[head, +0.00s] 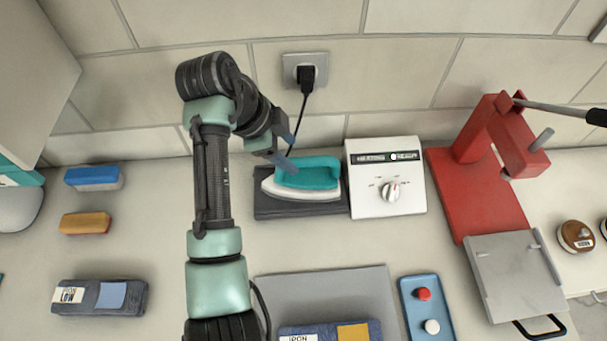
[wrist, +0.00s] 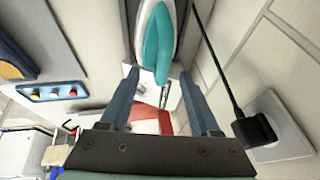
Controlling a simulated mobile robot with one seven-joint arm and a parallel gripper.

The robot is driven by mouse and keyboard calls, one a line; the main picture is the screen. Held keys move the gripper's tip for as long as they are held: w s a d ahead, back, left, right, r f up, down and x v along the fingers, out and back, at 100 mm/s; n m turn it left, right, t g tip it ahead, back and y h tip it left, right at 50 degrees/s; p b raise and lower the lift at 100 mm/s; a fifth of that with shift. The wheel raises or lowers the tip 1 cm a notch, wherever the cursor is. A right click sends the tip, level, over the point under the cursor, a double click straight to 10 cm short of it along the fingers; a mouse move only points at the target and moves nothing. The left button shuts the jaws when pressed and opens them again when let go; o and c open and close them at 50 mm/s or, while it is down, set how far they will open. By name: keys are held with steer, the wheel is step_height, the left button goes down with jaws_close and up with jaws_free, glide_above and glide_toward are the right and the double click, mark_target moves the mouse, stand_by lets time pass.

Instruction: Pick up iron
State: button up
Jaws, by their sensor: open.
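The iron (head: 303,178) has a teal handle and a white body. It rests on a dark flat stand (head: 290,210) against the tiled wall in the head view. My gripper (head: 285,160) is at the iron's left back side, close to the handle. In the wrist view the iron (wrist: 158,42) shows beyond the fingertips, with its teal part towards them. I cannot tell whether a finger touches the handle.
A white control box (head: 387,180) with a dial stands right of the iron. A black plug (head: 306,78) and cord hang from the wall socket behind. A red press (head: 480,180) stands further right. A blue button tray (head: 428,310) and grey mat (head: 325,288) lie in front.

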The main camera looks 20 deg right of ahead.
mark_target(301, 159)
steer(key=shift+w+p+x, duration=0.15)
steer(key=shift+p+x, duration=0.3)
steer(key=shift+x, duration=1.55)
steer(key=shift+w+p+x, duration=0.2)
steer(key=shift+p+x, duration=0.25)
steer(key=shift+x, duration=1.5)
jaws_close()
steer(key=shift+r, duration=0.1)
steer(key=shift+w+r, duration=0.1)
